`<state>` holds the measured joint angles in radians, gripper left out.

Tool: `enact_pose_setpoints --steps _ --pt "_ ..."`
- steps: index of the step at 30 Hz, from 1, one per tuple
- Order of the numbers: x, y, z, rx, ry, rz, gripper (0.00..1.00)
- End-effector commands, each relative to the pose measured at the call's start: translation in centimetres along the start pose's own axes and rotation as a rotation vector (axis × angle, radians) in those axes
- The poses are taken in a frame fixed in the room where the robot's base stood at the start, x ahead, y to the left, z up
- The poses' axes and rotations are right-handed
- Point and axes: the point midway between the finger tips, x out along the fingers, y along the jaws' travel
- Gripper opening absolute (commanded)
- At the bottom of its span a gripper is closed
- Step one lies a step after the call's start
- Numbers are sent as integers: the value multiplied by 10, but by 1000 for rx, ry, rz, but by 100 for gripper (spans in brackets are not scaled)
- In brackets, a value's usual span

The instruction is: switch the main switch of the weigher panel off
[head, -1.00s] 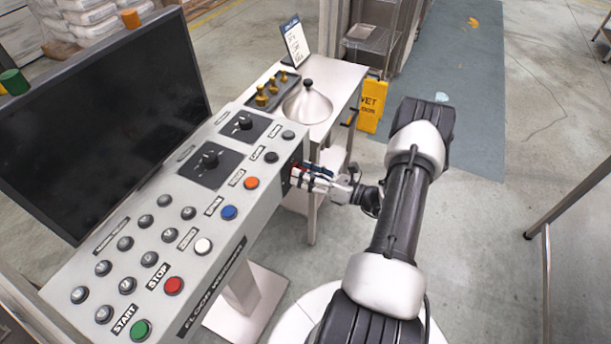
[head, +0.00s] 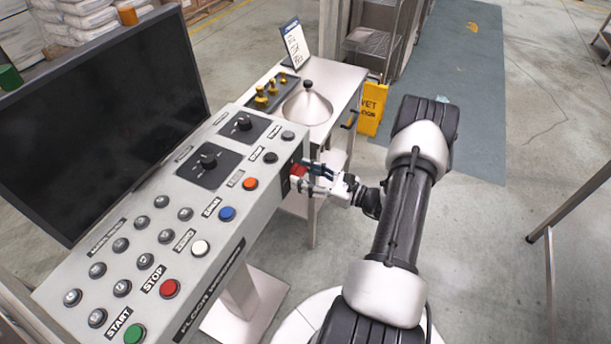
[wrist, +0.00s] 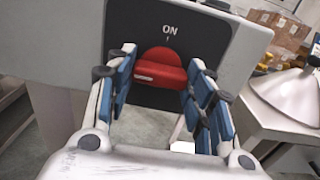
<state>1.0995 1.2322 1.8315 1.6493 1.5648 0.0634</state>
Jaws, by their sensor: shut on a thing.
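The weigher panel's main switch is a red rotary knob (wrist: 160,68) on a black plate (wrist: 208,32) marked ON at the top. Its grip bar lies roughly crosswise under the ON mark, with a white line on its left part. In the head view the knob (head: 297,171) shows on the panel's right end face. My gripper (wrist: 162,60) has one blue-padded finger at each end of the bar and is shut on it. In the head view my gripper (head: 306,177) reaches the knob from the right. Any OFF mark is not visible.
The sloped console (head: 225,180) carries several buttons, two black dials and a dark screen (head: 100,120). A steel table (head: 345,80) with a cone-shaped lid (head: 307,105) stands close behind my gripper. A yellow wet-floor sign (head: 371,108) stands beyond. Floor to the right is open.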

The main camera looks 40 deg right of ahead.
Motion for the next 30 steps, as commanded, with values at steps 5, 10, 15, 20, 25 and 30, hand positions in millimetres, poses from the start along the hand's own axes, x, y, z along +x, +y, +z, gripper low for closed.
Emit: enact_pose_setpoints --steps 5,10,15,20,25,30 --pt "0 0 0 -4 0 0 24" --pt "0 0 0 -4 0 0 53" --pt "0 0 0 -2 0 0 64" --pt "0 0 0 -2 0 0 68" --pt "0 0 0 -1 0 0 68" --pt "-10 -1 0 -1 0 -2 68"
